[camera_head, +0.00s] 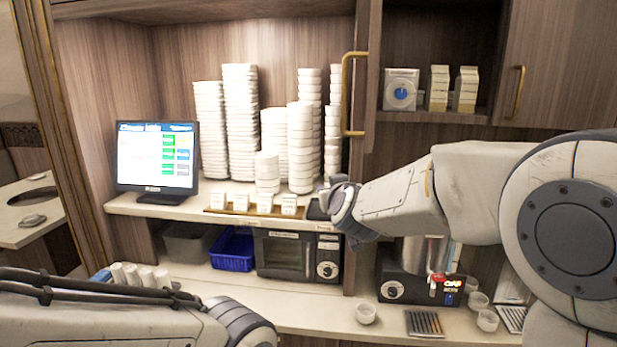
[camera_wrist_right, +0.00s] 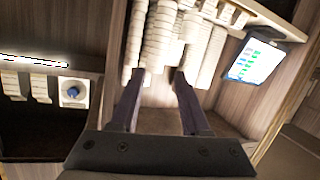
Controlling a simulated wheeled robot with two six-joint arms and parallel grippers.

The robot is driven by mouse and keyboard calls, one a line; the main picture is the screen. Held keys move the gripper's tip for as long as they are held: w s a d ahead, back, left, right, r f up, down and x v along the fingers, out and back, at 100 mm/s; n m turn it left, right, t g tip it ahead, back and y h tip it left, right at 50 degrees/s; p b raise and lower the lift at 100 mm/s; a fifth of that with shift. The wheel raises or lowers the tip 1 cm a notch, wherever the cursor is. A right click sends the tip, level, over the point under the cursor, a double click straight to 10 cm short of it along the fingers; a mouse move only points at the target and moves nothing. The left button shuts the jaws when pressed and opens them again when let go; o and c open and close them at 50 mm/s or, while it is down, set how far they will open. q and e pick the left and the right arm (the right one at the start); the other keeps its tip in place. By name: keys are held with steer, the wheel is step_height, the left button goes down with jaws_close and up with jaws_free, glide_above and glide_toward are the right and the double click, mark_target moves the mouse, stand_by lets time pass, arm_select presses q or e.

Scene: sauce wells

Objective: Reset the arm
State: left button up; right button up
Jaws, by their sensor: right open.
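My right arm reaches in from the right in the head view. Its gripper (camera_head: 322,200) is in front of the shelf, near the right end of a row of small labelled white blocks (camera_head: 264,203). In the right wrist view the two dark fingers of the right gripper (camera_wrist_right: 160,76) are spread apart with nothing held between them. Tall stacks of white bowls (camera_head: 240,125) stand beyond the fingers; they also show in the wrist view (camera_wrist_right: 160,35). My left arm lies across the lower left of the head view, and its gripper is not visible.
A monitor (camera_head: 157,158) stands at the shelf's left. Below are a blue basket (camera_head: 232,250), a microwave-like box (camera_head: 285,256) and a black machine (camera_head: 395,284). White cups (camera_head: 366,313) stand on the counter (camera_head: 300,318). A gold cabinet handle (camera_head: 346,95) is above my right gripper.

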steer(key=s+d+f+m+g+h, duration=0.1)
steer(key=s+d+f+g, duration=0.3)
steer(key=s+f, duration=0.45)
steer(key=s+d+f+m+g, duration=0.1)
steer(key=s+d+f+g, duration=0.35)
steer(key=s+f, duration=0.4)
steer(key=s+d+f+m+g+h, duration=0.1)
steer(key=s+d+f+g, duration=0.3)
steer(key=s+f, duration=0.5)
steer(key=s+a+f+n+g+b, duration=0.1)
steer(key=s+a+f+n+b, duration=0.2)
steer(key=s+a+b, duration=0.3)
steer(key=s+a+f+n+g+y+b, duration=0.1)
steer(key=s+a+f+n+b, duration=0.3)
steer(key=s+b, duration=0.5)
step_height(320, 180, down, 2)
steer(key=a+g, duration=0.1)
steer(key=a, duration=0.2)
steer(key=shift+s, duration=0.1)
